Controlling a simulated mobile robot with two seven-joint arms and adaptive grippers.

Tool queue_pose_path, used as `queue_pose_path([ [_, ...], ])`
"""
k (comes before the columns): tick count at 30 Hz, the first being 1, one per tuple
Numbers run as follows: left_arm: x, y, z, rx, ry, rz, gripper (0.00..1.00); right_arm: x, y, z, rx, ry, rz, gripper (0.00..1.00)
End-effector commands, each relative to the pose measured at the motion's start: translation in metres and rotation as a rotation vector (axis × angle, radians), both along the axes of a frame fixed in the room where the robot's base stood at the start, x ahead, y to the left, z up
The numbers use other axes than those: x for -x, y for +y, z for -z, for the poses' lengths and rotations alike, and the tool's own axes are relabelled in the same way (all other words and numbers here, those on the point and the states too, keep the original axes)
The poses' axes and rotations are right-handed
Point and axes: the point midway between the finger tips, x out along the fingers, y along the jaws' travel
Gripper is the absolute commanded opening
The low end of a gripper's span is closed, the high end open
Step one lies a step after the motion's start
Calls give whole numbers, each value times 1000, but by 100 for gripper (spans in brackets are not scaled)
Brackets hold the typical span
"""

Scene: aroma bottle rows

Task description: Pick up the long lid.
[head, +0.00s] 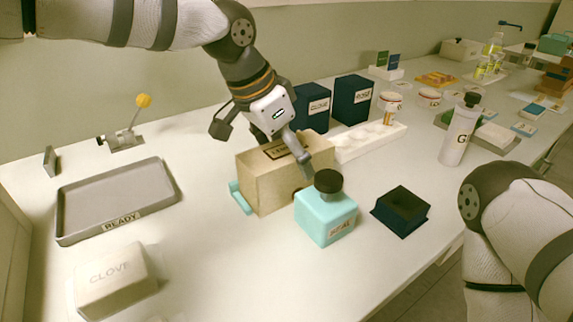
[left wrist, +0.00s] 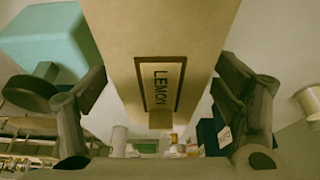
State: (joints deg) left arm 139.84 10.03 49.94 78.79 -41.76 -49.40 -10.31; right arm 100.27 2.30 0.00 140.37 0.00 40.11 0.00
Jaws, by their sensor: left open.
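A long beige box-shaped piece labelled LEMON (head: 262,178), which looks like the long lid, stands on the white table. A teal edge (head: 238,198) shows at its left foot. My left gripper (head: 264,147) is over its top, open, with fingers spread to either side. In the left wrist view the LEMON piece (left wrist: 190,35) lies between the two open fingers (left wrist: 160,88), with gaps on both sides, so it is not gripped. A teal bottle (head: 325,218) with a black cap stands close in front of it. My right gripper is out of view.
A grey READY tray (head: 115,225) and a pale CLOVE block (head: 112,280) are at left. Dark CLOVE (head: 312,108) and second labelled (head: 353,100) boxes and a white rack (head: 370,140) stand behind. Table front-centre is clear.

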Motion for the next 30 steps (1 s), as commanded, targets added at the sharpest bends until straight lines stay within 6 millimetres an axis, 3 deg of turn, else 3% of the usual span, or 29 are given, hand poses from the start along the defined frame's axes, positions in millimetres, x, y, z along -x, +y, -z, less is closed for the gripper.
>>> queue_pose_path([
  [24,0,0,3,0,-2,0,83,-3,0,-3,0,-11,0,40],
  [26,0,0,3,0,-2,0,74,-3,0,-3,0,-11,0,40],
  [30,0,0,3,0,-2,0,43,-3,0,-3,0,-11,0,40],
])
